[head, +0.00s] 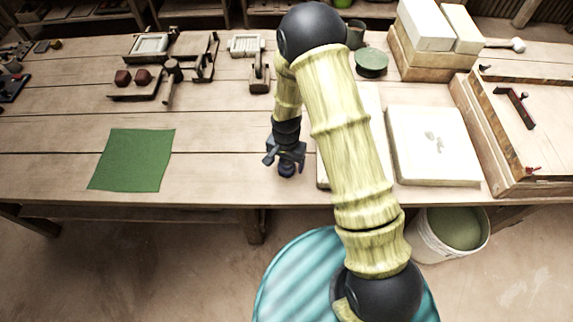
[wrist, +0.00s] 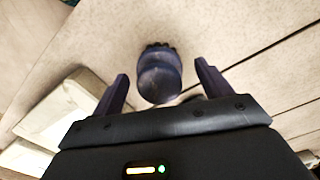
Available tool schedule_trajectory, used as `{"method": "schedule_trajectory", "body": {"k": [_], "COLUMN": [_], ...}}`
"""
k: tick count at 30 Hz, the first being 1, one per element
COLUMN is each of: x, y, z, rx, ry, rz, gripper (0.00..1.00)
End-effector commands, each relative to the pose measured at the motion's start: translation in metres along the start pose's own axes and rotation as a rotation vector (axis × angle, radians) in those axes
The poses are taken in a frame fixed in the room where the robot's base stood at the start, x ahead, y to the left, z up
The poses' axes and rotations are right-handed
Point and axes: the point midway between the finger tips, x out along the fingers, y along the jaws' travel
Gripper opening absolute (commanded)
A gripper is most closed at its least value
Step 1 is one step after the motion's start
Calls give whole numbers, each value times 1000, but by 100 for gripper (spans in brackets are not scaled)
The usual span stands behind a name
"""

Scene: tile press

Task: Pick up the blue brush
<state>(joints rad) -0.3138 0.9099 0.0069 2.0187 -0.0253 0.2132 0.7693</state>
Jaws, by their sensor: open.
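The blue brush (wrist: 160,78) stands between the two open fingers of my gripper (wrist: 160,85) in the wrist view. It has a rounded dark blue body with dark bristles showing at its far end. In the head view, my gripper (head: 285,155) is over the front part of the table, left of the white tiles. The brush (head: 287,170) shows just below the fingers there, small and partly hidden by them. The fingers are apart, with a visible gap on each side of the brush in the wrist view.
A green cloth (head: 133,160) lies on the table (head: 225,185) to the left. A white tile (head: 433,145) lies to the right, with another partly behind my arm. Wooden tools (head: 172,75) and a dark green round pot (head: 371,62) stand farther back. A bucket (head: 450,232) is on the floor.

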Motion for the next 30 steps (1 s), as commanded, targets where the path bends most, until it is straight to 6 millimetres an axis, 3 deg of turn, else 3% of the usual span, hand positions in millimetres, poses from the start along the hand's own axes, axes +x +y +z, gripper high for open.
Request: {"method": "schedule_trajectory", "body": {"k": [6,21,30], "x": [17,17,17], "y": [0,0,0], "z": [0,0,0], "rx": [0,0,0], "ry": [0,0,0], "rz": [0,0,0], "gripper": [78,78,24]}}
